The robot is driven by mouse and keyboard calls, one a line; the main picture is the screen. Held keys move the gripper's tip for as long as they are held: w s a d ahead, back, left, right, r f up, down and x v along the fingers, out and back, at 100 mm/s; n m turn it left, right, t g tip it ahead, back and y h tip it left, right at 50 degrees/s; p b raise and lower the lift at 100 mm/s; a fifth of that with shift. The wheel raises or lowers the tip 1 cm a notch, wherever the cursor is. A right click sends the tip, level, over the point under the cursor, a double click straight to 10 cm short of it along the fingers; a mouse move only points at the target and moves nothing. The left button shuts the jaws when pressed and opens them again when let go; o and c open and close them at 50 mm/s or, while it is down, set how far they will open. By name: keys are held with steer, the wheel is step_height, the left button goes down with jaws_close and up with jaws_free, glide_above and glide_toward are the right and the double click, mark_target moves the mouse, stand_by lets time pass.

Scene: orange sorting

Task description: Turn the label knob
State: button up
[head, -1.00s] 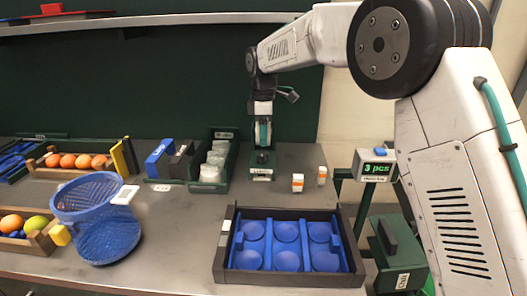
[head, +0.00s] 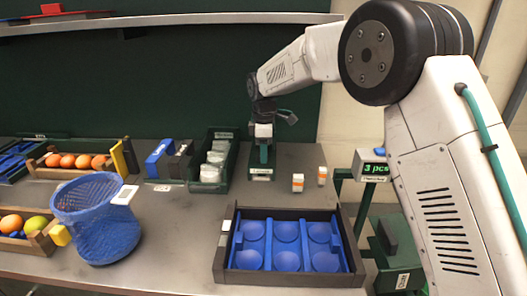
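The label device (head: 262,171) is a small dark green unit with a white label plate on its front. It stands at the back of the bench, right of the green bin. My gripper (head: 263,142) is directly over it, pointing down. The fingers are small and dark against the device, so their opening does not show. The knob itself cannot be made out; my gripper and wrist cover the upper part of the device. I cannot tell whether the gripper touches it.
Two small orange-and-white boxes (head: 298,183) stand right of the device. A green bin (head: 225,172) with clear packs is close on its left. A black tray (head: 230,277) with blue cups lies in front. A blue mesh basket (head: 95,225) and fruit crates are left. The display (head: 374,168) reads 3 pcs.

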steer(key=shift+m, duration=0.3)
steer(key=m, duration=0.3)
steer(key=shift+m, duration=0.3)
steer(key=m, duration=0.4)
steer(key=shift+s, duration=0.15)
steer(key=m, duration=0.5)
steer(key=shift+a, duration=0.15)
steer(key=m, duration=0.4)
steer(key=shift+a, duration=0.1)
steer(key=shift+m, duration=0.3)
steer(key=shift+r, duration=0.1)
steer(key=o, duration=1)
